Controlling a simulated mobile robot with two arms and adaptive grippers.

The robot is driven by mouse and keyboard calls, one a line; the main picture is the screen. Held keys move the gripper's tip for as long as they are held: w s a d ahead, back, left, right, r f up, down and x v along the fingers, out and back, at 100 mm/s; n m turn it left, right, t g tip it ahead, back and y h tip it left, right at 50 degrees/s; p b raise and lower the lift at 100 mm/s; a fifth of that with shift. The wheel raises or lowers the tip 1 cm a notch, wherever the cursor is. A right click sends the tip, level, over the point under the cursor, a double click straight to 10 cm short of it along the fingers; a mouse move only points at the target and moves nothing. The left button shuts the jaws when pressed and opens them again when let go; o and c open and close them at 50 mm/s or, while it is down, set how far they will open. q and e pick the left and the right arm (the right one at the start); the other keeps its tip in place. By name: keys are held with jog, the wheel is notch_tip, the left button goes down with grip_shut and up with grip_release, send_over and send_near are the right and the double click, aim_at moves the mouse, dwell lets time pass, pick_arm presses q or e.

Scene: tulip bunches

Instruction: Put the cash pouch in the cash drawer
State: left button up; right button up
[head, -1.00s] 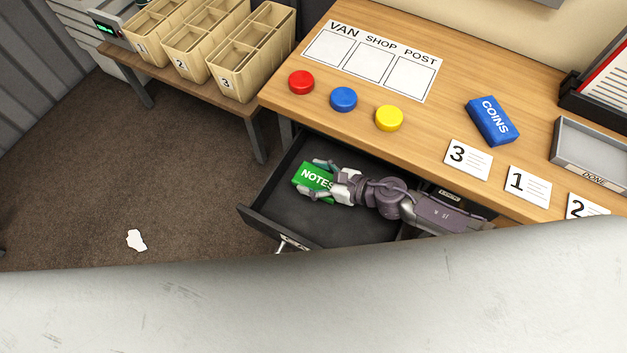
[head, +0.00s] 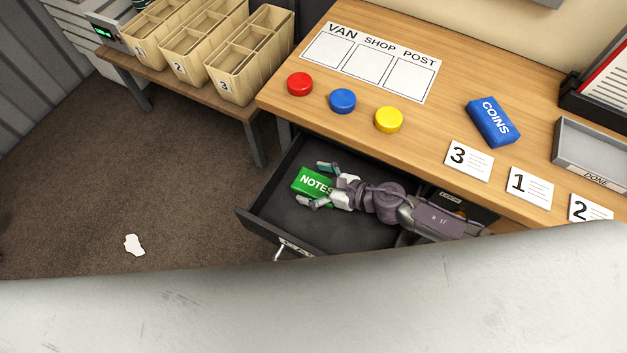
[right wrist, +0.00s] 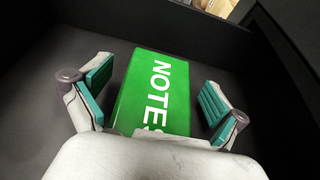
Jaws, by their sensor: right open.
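The green pouch marked NOTES (head: 312,182) lies in the open dark drawer (head: 300,222), near its left end. It also shows in the right wrist view (right wrist: 152,90), flat on the drawer floor. My right gripper (head: 320,184) is inside the drawer with its fingers spread on both sides of the pouch. In the right wrist view the right gripper's teal pads (right wrist: 158,88) stand apart from the pouch, with gaps on both sides. The blue pouch marked COINS (head: 492,121) lies on the desk top. My left gripper is out of view.
The wooden desk (head: 420,130) holds red (head: 300,84), blue (head: 343,101) and yellow (head: 389,119) discs, numbered cards and a grey DONE tray (head: 590,177). Numbered bins (head: 235,85) stand on a low bench at upper left.

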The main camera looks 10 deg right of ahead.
jog(key=shift+r, duration=0.2)
jog(key=shift+d+r+p, duration=0.15)
jog(key=shift+p, duration=0.15)
jog(key=b+v, duration=0.1)
jog(key=v, duration=0.9)
jog(key=shift+s+d, duration=0.25)
jog(key=shift+s, duration=0.05)
jog(key=shift+s+d+r, duration=0.2)
jog(key=shift+d+r, duration=0.1)
